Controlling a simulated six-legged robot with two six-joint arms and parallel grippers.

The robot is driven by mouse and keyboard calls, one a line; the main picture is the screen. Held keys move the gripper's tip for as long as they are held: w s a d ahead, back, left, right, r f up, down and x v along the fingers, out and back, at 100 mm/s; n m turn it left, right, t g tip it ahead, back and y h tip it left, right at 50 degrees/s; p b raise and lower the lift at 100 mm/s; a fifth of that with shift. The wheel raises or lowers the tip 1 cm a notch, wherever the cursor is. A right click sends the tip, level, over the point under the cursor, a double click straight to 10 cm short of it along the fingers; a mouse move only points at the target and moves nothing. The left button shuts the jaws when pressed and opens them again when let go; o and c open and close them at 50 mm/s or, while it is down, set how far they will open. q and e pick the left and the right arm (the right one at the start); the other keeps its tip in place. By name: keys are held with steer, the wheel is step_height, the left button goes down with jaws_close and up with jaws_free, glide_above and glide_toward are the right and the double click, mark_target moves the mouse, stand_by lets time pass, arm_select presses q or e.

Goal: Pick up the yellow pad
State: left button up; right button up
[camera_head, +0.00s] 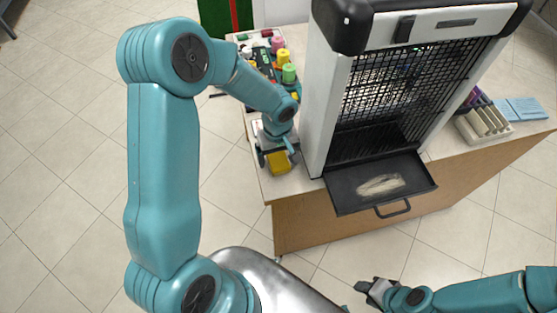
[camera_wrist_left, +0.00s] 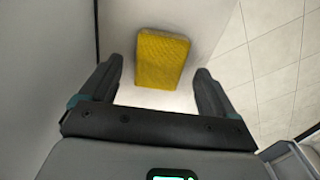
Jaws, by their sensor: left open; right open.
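The yellow pad (camera_head: 278,162) lies flat on the table's near left corner, left of the machine. It also shows in the left wrist view (camera_wrist_left: 161,59) as a textured yellow block, fully visible. My left gripper (camera_head: 277,156) is over the pad and partly covers it in the head view. In the left wrist view my left gripper (camera_wrist_left: 160,85) is open, its two fingers apart on either side of the pad's near end, with nothing held. I cannot tell its exact height above the table. My right gripper (camera_head: 368,290) is open and empty, low at the bottom right, away from the table.
A tall grey and black machine (camera_head: 318,110) with a mesh front stands right beside the pad. Its black tray (camera_head: 345,198) juts out in front, holding pale lint. Coloured spools (camera_head: 288,73) and small items sit behind my left arm. A divided organiser (camera_head: 483,122) and blue cloths (camera_head: 521,110) lie right.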

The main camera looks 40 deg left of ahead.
mark_target(278, 159)
arm_select(q)
steer(key=shift+w+f, duration=0.1)
steer(key=shift+f, duration=0.5)
steer(key=c, duration=1.1)
steer(key=shift+r, duration=0.1)
step_height(278, 159, up, 20)
steer(key=shift+o, duration=0.3)
